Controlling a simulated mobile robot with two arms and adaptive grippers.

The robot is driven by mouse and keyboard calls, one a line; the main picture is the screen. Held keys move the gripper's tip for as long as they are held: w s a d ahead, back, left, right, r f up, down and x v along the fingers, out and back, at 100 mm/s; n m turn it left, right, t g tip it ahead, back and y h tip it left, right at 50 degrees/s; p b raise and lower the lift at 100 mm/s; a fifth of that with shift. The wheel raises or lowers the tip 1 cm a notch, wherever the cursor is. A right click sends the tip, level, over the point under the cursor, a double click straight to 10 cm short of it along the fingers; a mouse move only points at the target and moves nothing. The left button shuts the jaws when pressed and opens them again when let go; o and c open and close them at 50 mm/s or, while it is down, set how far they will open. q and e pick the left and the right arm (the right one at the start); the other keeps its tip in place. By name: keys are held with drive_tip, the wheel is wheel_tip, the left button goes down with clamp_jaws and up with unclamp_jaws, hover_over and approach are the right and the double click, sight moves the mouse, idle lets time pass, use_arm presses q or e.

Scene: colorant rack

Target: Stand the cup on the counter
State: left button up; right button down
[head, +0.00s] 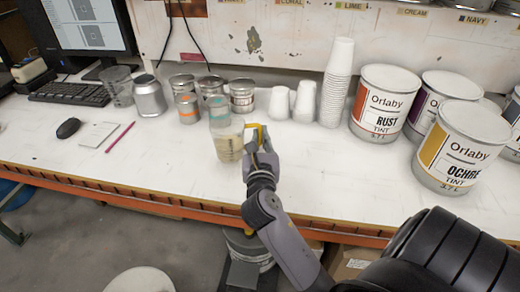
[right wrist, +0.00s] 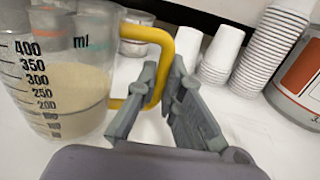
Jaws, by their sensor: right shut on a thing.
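The cup is a clear measuring cup (head: 227,146) with black millilitre marks, a yellow handle and beige liquid inside. It is upright over the front part of the white counter (head: 330,170); whether its base touches the counter I cannot tell. My right gripper (head: 259,142) is at the right side of the cup. Its fingers (right wrist: 165,95) are shut on the yellow handle (right wrist: 162,42). My left gripper is out of view.
Behind the cup stand several small tins (head: 187,108) and a teal-topped container (head: 218,110). White paper cups (head: 304,103), a tall cup stack (head: 336,85) and big paint cans (head: 382,104) are to the right. A mouse (head: 68,128) and red pencil (head: 120,137) lie left. Counter right of my gripper is clear.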

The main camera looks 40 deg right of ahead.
drive_tip(key=shift+f+b, duration=0.35)
drive_tip(key=shift+f, duration=1.25)
drive_tip(key=shift+f, duration=0.1)
drive_tip(key=c, duration=1.7)
unclamp_jaws()
drive_tip(key=b+v, duration=0.2)
drive_tip(key=v, duration=0.9)
drive_tip(key=shift+a, duration=0.1)
drive_tip(key=shift+s+a, duration=0.3)
drive_tip(key=shift+s, duration=0.1)
